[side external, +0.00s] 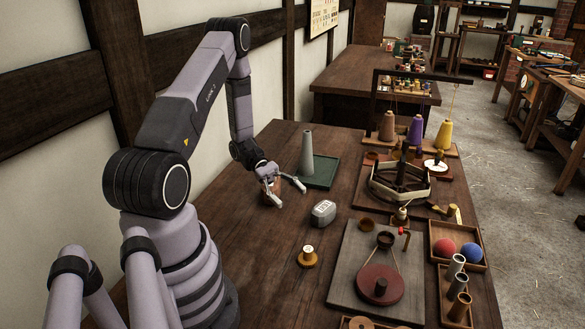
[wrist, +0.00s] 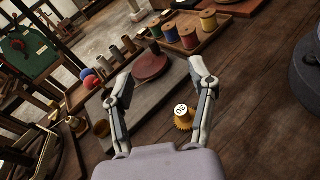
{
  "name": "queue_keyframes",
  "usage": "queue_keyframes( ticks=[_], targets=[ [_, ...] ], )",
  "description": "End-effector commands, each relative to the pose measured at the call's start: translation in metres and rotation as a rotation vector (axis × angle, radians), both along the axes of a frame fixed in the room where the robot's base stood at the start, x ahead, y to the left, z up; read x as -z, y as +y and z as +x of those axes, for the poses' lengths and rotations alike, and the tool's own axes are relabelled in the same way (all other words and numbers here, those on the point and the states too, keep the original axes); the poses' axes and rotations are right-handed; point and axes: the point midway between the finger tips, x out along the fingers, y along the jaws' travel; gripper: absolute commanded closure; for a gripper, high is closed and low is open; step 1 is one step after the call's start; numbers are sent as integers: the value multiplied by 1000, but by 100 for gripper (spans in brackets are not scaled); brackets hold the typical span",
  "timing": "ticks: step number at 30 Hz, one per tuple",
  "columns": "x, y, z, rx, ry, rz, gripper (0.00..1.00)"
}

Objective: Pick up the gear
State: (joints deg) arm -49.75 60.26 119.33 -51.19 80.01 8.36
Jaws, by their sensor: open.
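The gear is a small golden-yellow piece with a white numbered top. It stands on the bare dark wood table, in the lower middle of the side view (side external: 308,257). In the wrist view the gear (wrist: 183,119) shows close to the right finger, with its toothed rim visible. My gripper (side external: 290,197) is open and empty. It hangs above the table, farther back than the gear and apart from it. In the wrist view my gripper's two fingers (wrist: 160,78) are spread wide with nothing held between them.
A grey cone on a green base (side external: 316,176) stands just behind my gripper. A grey board (side external: 345,278) with a red disc (side external: 379,285) lies right of the gear. The wood around the gear is clear.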

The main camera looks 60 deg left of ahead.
Motion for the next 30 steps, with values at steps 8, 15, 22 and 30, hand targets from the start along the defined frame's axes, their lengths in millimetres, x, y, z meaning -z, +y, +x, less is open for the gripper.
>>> queue_keyframes(
  ticks=[8, 15, 22, 30],
  targets=[
    [55, 13, -6, -245, 85, -208, 43],
    [91, 13, -7, -258, 91, -220, 43],
    [136, 13, -7, -256, 89, -219, 43],
    [137, -6, 2, -253, 90, -219, 43]
  ],
)
